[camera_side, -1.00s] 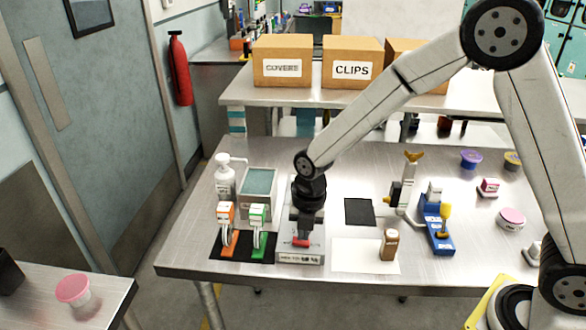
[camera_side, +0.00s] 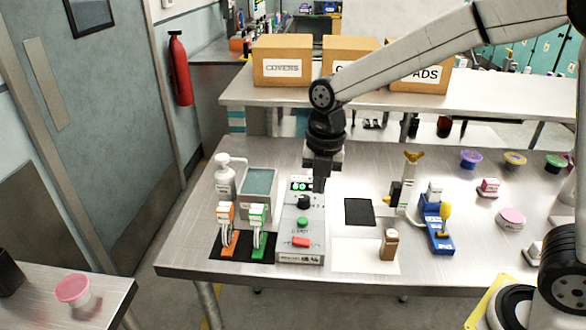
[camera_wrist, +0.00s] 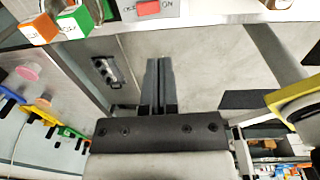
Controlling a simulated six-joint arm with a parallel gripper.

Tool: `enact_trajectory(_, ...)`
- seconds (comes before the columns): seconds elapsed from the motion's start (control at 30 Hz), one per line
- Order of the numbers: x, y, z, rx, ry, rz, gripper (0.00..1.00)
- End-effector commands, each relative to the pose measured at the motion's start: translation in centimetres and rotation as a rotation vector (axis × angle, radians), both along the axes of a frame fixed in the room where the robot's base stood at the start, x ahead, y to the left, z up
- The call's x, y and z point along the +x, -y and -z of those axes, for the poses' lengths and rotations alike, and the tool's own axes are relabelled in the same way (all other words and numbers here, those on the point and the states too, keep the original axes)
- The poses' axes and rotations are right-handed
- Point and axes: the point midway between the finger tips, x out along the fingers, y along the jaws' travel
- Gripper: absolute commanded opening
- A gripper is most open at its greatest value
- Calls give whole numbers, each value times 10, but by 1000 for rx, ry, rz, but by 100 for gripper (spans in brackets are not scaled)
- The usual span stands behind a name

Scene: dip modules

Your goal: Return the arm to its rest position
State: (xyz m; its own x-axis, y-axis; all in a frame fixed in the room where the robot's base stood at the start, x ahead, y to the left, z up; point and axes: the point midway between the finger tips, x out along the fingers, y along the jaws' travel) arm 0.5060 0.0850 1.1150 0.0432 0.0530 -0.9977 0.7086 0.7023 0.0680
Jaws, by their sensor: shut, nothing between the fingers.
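My gripper (camera_side: 319,186) is shut and empty. In the side view it points down above the table, just behind and to the right of the grey control box (camera_side: 301,222), and seems apart from it. The box has a lit green display, a black knob, a green button and a red button (camera_side: 301,242). In the wrist view my closed fingers (camera_wrist: 158,62) show side by side with nothing between them, and the red button (camera_wrist: 148,7) is at the top edge.
On the steel table (camera_side: 200,262) stand orange (camera_side: 227,228) and green (camera_side: 258,230) modules on a black mat, a pump bottle (camera_side: 224,178), a teal-topped container (camera_side: 258,188), a brown bottle (camera_side: 389,244) and a blue fixture (camera_side: 436,228). Cardboard boxes (camera_side: 283,62) stand on the bench behind.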

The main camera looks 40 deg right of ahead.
Motion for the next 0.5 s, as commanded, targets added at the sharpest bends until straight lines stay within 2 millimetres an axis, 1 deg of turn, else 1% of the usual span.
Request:
enact_trajectory(0.1, 0, 1, -4, 0, 0, 0, 0)
enact_trajectory(0.33, -1, 1, -4, 0, 0, 15, 0)
enact_trajectory(0.5, -5, 6, 0, 3, 3, 107, 0)
